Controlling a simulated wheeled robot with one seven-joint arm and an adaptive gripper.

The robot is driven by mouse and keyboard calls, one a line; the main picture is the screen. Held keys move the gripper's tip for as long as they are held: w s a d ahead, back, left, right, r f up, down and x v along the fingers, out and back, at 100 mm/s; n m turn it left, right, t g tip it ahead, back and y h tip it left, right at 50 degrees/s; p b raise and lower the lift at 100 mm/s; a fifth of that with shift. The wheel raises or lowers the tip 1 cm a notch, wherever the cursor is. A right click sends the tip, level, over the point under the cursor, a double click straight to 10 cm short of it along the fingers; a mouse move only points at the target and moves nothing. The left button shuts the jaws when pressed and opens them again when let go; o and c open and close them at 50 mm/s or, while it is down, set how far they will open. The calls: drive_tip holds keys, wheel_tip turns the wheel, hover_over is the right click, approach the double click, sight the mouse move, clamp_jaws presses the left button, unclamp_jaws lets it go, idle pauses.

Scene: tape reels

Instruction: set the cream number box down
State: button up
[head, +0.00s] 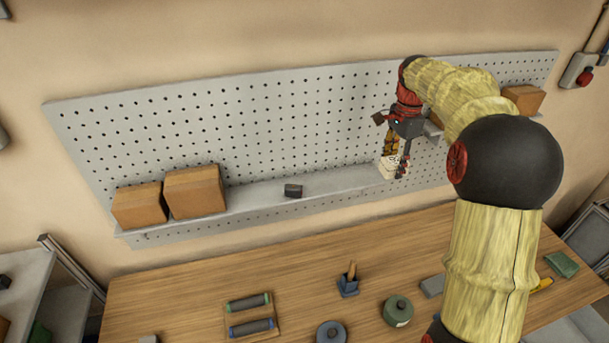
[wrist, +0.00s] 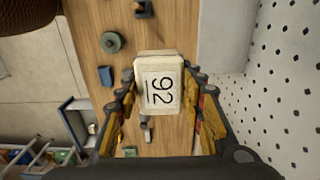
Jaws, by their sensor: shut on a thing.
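The cream number box (head: 390,169) is held in my gripper (head: 394,155), beside the grey pegboard. In the wrist view, the cream box (wrist: 158,85) sits between the two fingers of my gripper (wrist: 160,98). Its face shows the number 92 turned sideways. The fingers are shut on its sides. A long grey shelf (head: 255,202) runs along the pegboard. In the head view the box overlaps the shelf; whether it touches the shelf I cannot tell. In the wrist view the shelf (wrist: 222,38) lies just right of the box, with the table below.
A small dark block (head: 293,190) stands on the shelf, left of the box. The shelf between dark block and gripper is clear. The wooden table (head: 200,290) holds several reels and tools.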

drive_tip(key=shift+w+a, duration=0.15)
drive_tip(key=shift+a, duration=0.1)
drive_tip(key=w+a+f+p, duration=0.3)
drive_tip(key=w+a+f, duration=0.15)
drive_tip(key=w, duration=0.25)
drive_tip(key=p, duration=0.1)
hover_over(352, 182)
drive_tip(key=f, duration=0.4)
drive_tip(key=shift+s+d+f, duration=0.1)
drive_tip(key=shift+d+f, duration=0.1)
drive_tip(key=shift+d, duration=0.05)
drive_tip(key=shift+a+f+p, duration=0.25)
drive_tip(key=shift+f+p, duration=0.2)
drive_tip(key=shift+f, duration=0.2)
drive_tip(key=f, duration=0.1)
drive_tip(key=f+p, duration=0.1)
drive_tip(key=shift+w+f, duration=0.3)
drive_tip(key=shift+s, duration=0.15)
drive_tip(key=shift+f, duration=0.1)
drive_tip(key=o, duration=1.1)
drive_tip(key=shift+o, duration=0.3)
drive_tip(key=shift+f, duration=0.1)
